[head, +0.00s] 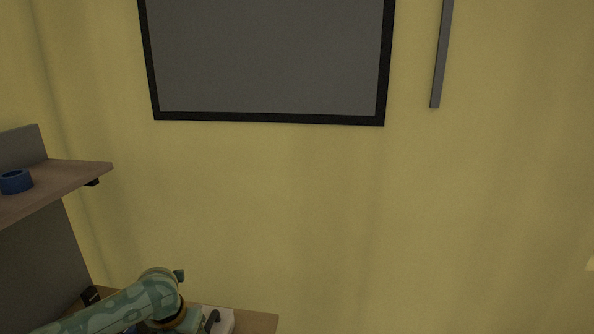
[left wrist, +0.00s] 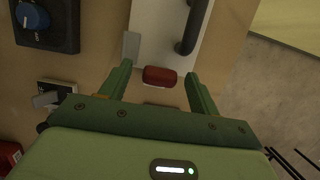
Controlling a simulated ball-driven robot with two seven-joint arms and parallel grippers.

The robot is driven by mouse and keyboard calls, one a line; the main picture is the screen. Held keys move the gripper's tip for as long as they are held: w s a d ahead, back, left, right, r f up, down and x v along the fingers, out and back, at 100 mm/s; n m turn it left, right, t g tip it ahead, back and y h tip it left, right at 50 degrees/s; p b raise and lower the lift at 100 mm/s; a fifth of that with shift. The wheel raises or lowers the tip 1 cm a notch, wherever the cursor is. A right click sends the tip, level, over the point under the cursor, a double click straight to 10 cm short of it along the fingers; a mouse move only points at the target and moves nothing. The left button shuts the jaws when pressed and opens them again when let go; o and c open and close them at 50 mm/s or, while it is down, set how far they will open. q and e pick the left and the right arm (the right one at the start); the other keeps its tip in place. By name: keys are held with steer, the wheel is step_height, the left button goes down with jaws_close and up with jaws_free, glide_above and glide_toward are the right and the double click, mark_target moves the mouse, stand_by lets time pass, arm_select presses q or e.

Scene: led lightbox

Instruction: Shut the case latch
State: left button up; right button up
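The white case (left wrist: 153,25) with a dark handle (left wrist: 187,35) lies ahead of my left gripper in the left wrist view. A red piece (left wrist: 160,77), which looks like the latch, sits at the case's near edge. My left gripper (left wrist: 158,69) is open, with one finger on each side of the red piece and a gap on both sides. Whether the latch is up or down cannot be told. In the head view only a corner of the case (head: 222,316) shows behind my left arm; the latch is hidden there. My right gripper is in neither view.
A dark box with a blue knob (left wrist: 31,17) and a small switch-like part (left wrist: 50,98) are on the wooden surface to the left. A shelf (head: 75,175) holds a blue ring (head: 15,182). A dark-framed panel (head: 270,60) hangs on the yellow wall.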

arm_select(q)
steer(key=c, duration=0.8)
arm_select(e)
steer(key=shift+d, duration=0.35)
arm_select(q)
steer(key=shift+f, duration=0.1)
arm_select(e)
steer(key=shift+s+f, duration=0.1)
arm_select(q)
steer(key=shift+w+d+f+b, duration=0.1)
steer(key=shift+w+f+b, duration=0.2)
steer(key=shift+b, duration=0.1)
steer(key=shift+w, duration=0.15)
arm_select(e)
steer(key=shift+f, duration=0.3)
arm_select(q)
steer(key=shift+f, duration=0.1)
steer(key=shift+w+f+b, duration=0.15)
steer(key=shift+f+b, duration=0.15)
steer(key=shift+b, duration=0.05)
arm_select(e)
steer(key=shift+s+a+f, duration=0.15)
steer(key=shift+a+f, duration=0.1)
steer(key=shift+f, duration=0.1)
